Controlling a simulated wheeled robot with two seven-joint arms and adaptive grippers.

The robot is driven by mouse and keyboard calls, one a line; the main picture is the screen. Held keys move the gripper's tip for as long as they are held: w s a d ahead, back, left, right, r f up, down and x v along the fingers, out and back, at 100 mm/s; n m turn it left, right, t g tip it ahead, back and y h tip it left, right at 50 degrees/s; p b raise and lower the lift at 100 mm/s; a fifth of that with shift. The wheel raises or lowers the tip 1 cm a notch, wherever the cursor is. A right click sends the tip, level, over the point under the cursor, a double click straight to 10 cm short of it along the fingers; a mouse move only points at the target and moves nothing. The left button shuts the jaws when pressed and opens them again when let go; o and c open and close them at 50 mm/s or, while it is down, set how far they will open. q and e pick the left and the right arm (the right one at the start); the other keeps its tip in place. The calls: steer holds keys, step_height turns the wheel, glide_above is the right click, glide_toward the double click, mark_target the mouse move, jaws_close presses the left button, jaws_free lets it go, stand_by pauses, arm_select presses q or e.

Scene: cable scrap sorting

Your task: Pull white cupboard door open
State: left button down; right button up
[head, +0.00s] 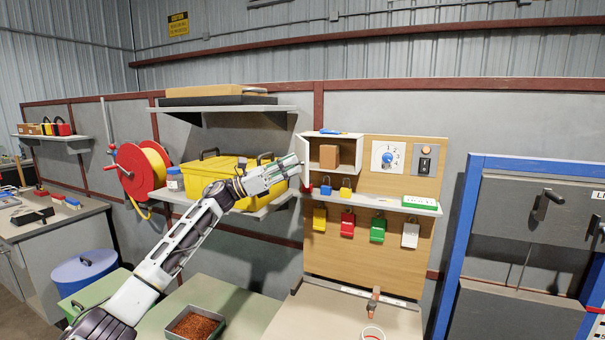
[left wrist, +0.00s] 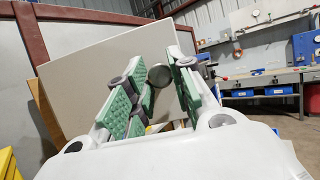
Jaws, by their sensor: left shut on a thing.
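The white cupboard (head: 345,139) is fixed to the wooden panel, and a brown box (head: 328,156) shows inside it. Its door (head: 306,158) is swung open on the left side. In the left wrist view the door (left wrist: 75,75) is a broad pale panel behind the fingers. My left gripper (head: 293,164) is at the door's outer face. In the left wrist view its green-padded fingers (left wrist: 152,92) are shut on the round grey knob (left wrist: 160,76). The knob is hidden by the gripper in the head view. My right gripper is out of view.
A shelf (head: 394,204) with padlocks runs under the cupboard, and coloured tags hang below. A yellow toolbox (head: 205,175) stands on a shelf left of the door, near my left arm. A dial (head: 388,156) and a switch (head: 425,160) are right of the cupboard.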

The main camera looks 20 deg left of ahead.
arm_select(q)
steer(key=a+m+g, duration=0.1)
steer(key=a+g+h, duration=0.1)
steer(key=a+g, duration=0.1)
steer(key=a+m+g+h, duration=0.1)
steer(key=a, duration=0.1)
steer(key=shift+s+r+m+g+b, duration=0.25)
steer(key=shift+s+m+g+b, duration=0.05)
steer(key=shift+b, duration=0.1)
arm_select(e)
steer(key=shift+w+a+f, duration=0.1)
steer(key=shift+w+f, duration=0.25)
arm_select(q)
steer(key=c, duration=1.3)
jaws_free()
steer(key=shift+d, duration=0.1)
steer(key=shift+o, duration=0.2)
steer(key=shift+f, duration=0.2)
steer(key=v, duration=1.2)
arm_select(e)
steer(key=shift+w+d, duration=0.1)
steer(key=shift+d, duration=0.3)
